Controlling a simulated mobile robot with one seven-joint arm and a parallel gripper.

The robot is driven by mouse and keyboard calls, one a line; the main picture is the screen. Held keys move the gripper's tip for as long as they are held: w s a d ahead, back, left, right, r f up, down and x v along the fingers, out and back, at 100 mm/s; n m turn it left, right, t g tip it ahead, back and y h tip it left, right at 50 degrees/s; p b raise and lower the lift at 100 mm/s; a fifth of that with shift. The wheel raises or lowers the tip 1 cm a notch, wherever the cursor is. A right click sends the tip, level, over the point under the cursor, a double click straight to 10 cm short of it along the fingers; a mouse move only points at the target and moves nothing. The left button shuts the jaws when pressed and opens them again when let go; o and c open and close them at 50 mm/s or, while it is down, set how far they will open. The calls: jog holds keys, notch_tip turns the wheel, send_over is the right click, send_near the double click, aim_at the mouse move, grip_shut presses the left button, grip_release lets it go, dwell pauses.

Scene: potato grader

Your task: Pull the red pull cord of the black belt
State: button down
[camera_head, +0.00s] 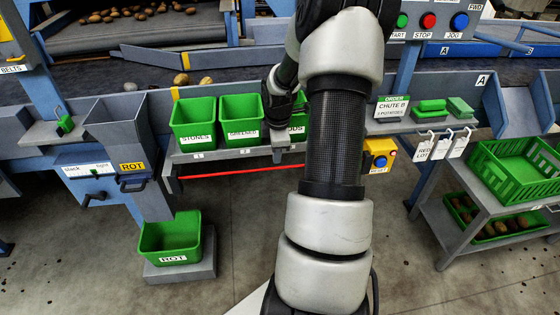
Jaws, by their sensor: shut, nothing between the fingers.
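The red pull cord (235,172) runs nearly level below the front edge of the bin shelf, from a bracket at the left toward the yellow box at the right. My arm hides its right part. The black belt (130,80) lies behind the bins, with a few potatoes on it. My gripper (279,158) points down in front of the shelf, just above the cord in the picture. It is shut and holds nothing. I cannot tell whether it touches the cord.
Green bins (192,122) stand on the shelf, the right one partly behind my gripper. A yellow box (379,155) with a blue button is right of my arm. A ROT bin (170,242) stands low at left, a crate (518,166) at right. The floor between is clear.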

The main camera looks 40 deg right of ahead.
jog(key=r, duration=0.3)
jog(key=r+p, duration=0.1)
jog(key=r, duration=0.1)
jog(key=shift+s+a, duration=0.2)
jog(key=shift+s, duration=0.2)
